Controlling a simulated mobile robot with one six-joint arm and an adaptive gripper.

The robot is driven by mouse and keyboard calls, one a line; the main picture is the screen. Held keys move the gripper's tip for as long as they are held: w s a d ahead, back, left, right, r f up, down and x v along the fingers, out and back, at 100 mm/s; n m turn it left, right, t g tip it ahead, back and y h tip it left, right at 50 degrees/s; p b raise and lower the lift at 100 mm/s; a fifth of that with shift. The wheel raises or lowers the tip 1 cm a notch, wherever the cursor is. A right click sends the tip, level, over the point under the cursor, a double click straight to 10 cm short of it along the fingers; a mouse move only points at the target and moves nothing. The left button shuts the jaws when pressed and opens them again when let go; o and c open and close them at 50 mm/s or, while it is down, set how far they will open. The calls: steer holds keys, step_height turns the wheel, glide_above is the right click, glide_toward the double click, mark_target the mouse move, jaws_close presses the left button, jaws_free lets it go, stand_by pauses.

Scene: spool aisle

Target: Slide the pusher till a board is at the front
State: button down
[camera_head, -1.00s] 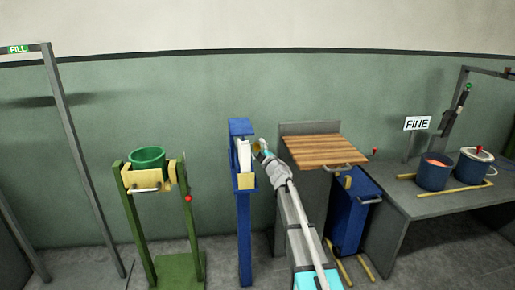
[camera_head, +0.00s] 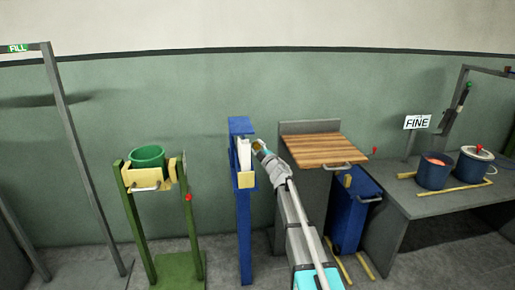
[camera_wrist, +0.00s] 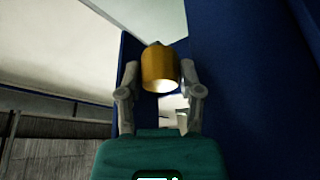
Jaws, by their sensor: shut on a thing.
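A blue stand (camera_head: 243,225) holds a white board or stack of boards (camera_head: 244,154) upright behind a yellow front plate (camera_head: 246,181). I cannot tell how many boards there are. My gripper (camera_head: 259,147) is at the right side of the stand's top. In the wrist view my gripper (camera_wrist: 160,82) is shut on a yellow round knob (camera_wrist: 160,66), which looks like the pusher's handle. Blue walls of the stand and a pale board surface (camera_wrist: 150,18) lie beyond it. The rest of the pusher is hidden.
A grey cabinet with a wooden top (camera_head: 324,149) and a blue bin (camera_head: 354,212) stand right of the stand. A green stand with a green bucket (camera_head: 148,157) is at left. A grey table (camera_head: 430,205) with blue pots is at far right.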

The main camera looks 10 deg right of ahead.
steer(key=s, duration=0.7)
steer(key=shift+s, duration=0.25)
steer(key=shift+c, duration=1.3)
jaws_free()
steer(key=shift+w, duration=0.1)
